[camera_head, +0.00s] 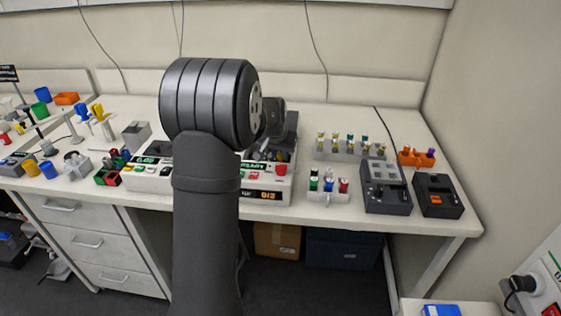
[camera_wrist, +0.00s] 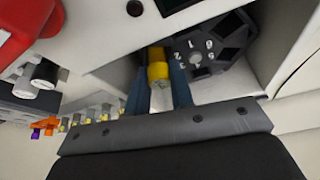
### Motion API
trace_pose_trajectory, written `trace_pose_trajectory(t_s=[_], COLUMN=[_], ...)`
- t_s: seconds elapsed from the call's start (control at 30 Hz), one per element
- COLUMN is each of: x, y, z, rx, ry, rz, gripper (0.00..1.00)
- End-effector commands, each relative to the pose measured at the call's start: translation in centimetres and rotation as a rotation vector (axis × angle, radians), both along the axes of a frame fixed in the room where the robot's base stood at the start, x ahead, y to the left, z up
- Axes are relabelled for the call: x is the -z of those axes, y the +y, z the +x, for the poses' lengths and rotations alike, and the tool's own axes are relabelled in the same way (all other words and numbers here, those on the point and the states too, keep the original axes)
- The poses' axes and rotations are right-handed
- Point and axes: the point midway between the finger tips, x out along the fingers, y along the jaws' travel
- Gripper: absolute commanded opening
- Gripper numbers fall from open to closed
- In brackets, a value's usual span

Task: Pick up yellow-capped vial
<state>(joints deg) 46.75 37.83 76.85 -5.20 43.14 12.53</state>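The yellow-capped vial (camera_wrist: 157,72) shows in the wrist view, at the tips of my gripper (camera_wrist: 159,78). One dark blue finger lies on each side of the yellow cap, and the cap fills the gap between them, so my gripper looks shut on it. The vial's body is mostly hidden beyond the cap. In the head view my own arm hides the fingers and this vial.
A dark numbered holder (camera_wrist: 213,46) is close beside the cap. In the head view, a rack of small vials (camera_head: 345,151), a white rack (camera_head: 325,194), two dark devices (camera_head: 386,188) (camera_head: 437,197) and an orange holder (camera_head: 414,159) stand on the right.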

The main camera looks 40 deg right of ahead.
Motion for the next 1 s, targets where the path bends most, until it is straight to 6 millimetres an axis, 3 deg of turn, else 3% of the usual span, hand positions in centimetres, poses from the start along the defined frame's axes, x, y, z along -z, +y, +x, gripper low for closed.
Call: trace_pose_trajectory(t_s=[0.37, 0.8, 1.0], x=[-0.5, -8.4, -9.9], y=[0.0, 0.0, 0.0], z=[0.0, 0.0, 0.0], rx=[0.000, 0.001, 0.001], ry=[-0.001, -0.001, 0.000], rz=[-0.001, -0.001, 0.000], gripper=[0.08, 0.08, 0.08])
